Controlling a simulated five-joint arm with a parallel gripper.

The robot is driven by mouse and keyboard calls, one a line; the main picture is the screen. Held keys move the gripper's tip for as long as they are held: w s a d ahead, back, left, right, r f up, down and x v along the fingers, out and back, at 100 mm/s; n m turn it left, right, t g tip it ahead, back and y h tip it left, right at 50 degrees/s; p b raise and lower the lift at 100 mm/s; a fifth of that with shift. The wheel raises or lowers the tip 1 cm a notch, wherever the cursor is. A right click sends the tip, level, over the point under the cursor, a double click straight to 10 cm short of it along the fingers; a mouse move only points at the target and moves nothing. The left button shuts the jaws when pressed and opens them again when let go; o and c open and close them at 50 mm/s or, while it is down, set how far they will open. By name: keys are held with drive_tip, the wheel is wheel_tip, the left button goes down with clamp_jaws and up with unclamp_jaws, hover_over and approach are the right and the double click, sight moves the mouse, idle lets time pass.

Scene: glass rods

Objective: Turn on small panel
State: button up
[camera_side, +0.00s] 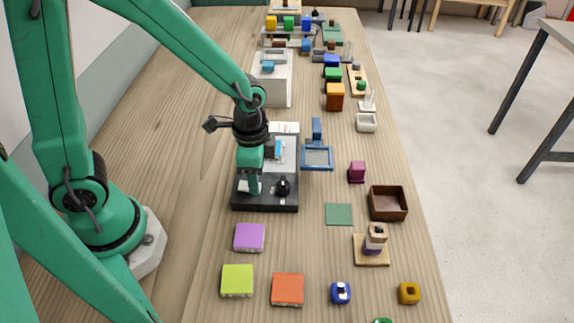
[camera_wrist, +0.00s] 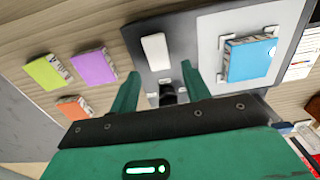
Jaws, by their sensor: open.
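The panel is a dark board (camera_side: 265,206) under my gripper; it also shows in the wrist view (camera_wrist: 137,42). On it are a white rectangular piece (camera_wrist: 155,51) and a black knob (camera_side: 283,186), partly seen between my fingers in the wrist view (camera_wrist: 168,92). A pale plate (camera_wrist: 208,45) with a blue block (camera_wrist: 250,58) adjoins the board; the block shows partly behind my gripper in the side view (camera_side: 278,150). My gripper (camera_side: 252,188) points down over the board's left part, open and empty. Its fingertips (camera_wrist: 159,72) lie apart, near the white piece. Contact cannot be told.
Purple (camera_side: 250,237), lime (camera_side: 237,280) and orange (camera_side: 288,289) blocks lie in front of the board. A blue stand (camera_side: 317,157), a brown box (camera_side: 388,203) and a green mat (camera_side: 339,214) are to the right. Several objects crowd the far end. Bare wood lies left of the board.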

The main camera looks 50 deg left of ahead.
drive_tip(key=shift+f, duration=1.05)
drive_tip(key=shift+c, duration=0.5)
drive_tip(key=c, duration=0.9)
drive_tip(key=shift+s+a+r+t, duration=0.1)
drive_tip(key=shift+a+t, duration=0.1)
drive_tip(key=shift+t, duration=0.3)
drive_tip(key=o, duration=1)
